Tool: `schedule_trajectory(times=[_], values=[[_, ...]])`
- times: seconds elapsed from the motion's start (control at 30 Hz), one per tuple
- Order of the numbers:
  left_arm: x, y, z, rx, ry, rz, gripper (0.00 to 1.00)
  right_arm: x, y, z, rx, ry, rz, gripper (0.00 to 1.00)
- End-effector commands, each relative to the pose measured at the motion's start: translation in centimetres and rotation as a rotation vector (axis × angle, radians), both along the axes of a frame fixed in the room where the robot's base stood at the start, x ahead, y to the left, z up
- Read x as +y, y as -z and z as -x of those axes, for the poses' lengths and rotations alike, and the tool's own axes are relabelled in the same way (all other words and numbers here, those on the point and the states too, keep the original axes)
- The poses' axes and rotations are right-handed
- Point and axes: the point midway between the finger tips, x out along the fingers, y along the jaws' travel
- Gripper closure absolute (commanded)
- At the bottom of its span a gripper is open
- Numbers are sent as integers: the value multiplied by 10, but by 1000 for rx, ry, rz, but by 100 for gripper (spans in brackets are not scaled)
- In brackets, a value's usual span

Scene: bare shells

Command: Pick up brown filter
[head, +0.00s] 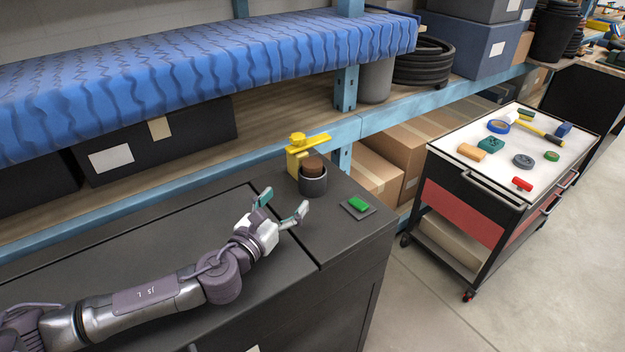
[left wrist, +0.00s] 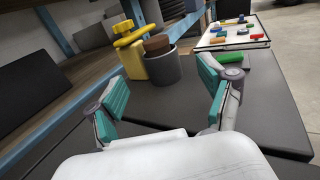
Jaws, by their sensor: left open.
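The brown filter (head: 312,165) sits in a dark grey cup (head: 313,185) on the black cabinet top, with its upper part showing above the rim. In the left wrist view the filter (left wrist: 157,42) and the cup (left wrist: 163,68) are ahead, between the fingers in the picture. A yellow fixture (head: 298,155) with a knob and a flat arm stands right behind the cup. My left gripper (head: 284,202) is open and empty, short of the cup and apart from it; it also shows in the left wrist view (left wrist: 163,95). The filter's lower part is hidden inside the cup. My right gripper is not in view.
A green block (head: 358,204) lies on a small dark plate right of the cup, near the cabinet's edge. A blue shelf rack (head: 348,88) runs behind. A tool cart (head: 471,135) with several small items stands to the right, across open floor.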

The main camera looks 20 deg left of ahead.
Motion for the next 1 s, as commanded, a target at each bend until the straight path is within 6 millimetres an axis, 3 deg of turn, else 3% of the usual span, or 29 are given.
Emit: schedule_trajectory(times=[0.1,0.3,0.57,0.83,1.0], values=[[-5,-6,-25,-3,0,4,20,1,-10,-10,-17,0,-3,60],[-12,-4,-60,-2,1,1,20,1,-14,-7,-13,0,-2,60],[-14,-4,-79,-1,2,1,20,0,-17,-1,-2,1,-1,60],[-15,-5,-116,-1,0,2,20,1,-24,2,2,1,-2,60],[-17,-4,-125,0,1,1,20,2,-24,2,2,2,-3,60]])
